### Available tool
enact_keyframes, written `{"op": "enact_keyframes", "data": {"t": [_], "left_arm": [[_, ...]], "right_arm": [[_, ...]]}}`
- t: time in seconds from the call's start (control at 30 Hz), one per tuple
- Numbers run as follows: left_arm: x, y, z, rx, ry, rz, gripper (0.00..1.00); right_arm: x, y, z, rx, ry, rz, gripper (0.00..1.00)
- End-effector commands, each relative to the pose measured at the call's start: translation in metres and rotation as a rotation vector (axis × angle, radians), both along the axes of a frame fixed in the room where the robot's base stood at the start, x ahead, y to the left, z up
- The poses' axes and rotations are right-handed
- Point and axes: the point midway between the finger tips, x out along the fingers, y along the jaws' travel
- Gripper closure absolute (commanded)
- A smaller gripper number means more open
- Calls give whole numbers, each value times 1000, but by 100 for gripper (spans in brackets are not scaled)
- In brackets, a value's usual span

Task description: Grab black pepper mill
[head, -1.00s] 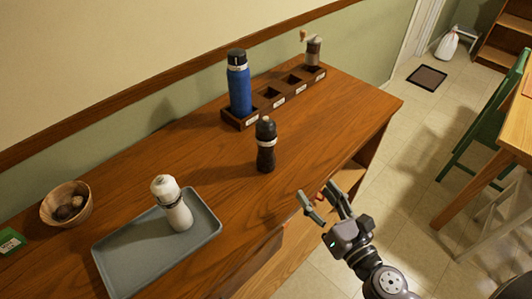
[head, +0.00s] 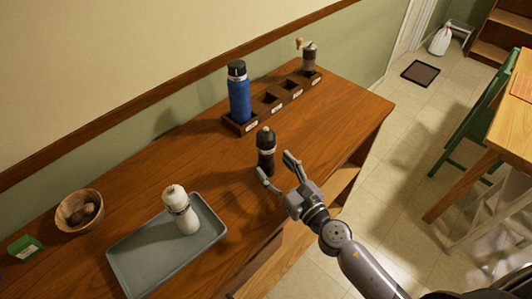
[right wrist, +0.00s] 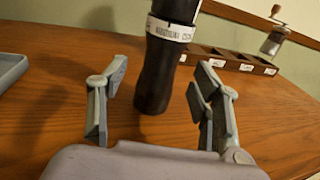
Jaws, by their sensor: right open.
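In the right wrist view the mill's lower body shows just beyond and between the two open fingers (right wrist: 160,100). I cannot tell if any finger touches it. My left gripper is not in view.
A dark wooden rack (head: 270,105) behind the mill holds a blue bottle (head: 239,95) and a hand grinder (head: 309,57). A grey tray (head: 130,265) carries a white mill (head: 181,212). A bowl (head: 70,198) and a green box (head: 25,247) sit at left. Bare counter surrounds the black mill.

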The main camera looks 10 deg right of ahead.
Motion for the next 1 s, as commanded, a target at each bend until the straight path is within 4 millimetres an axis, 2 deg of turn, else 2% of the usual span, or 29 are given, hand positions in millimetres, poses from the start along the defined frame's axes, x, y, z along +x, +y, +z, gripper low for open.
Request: {"op": "enact_keyframes", "data": {"t": [0.4,0.7,1.0], "left_arm": [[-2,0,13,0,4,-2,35],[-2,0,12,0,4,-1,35],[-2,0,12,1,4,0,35]], "right_arm": [[47,15,3,0,0,0,41],[51,17,2,0,1,0,41],[51,17,2,0,1,0,61]]}}
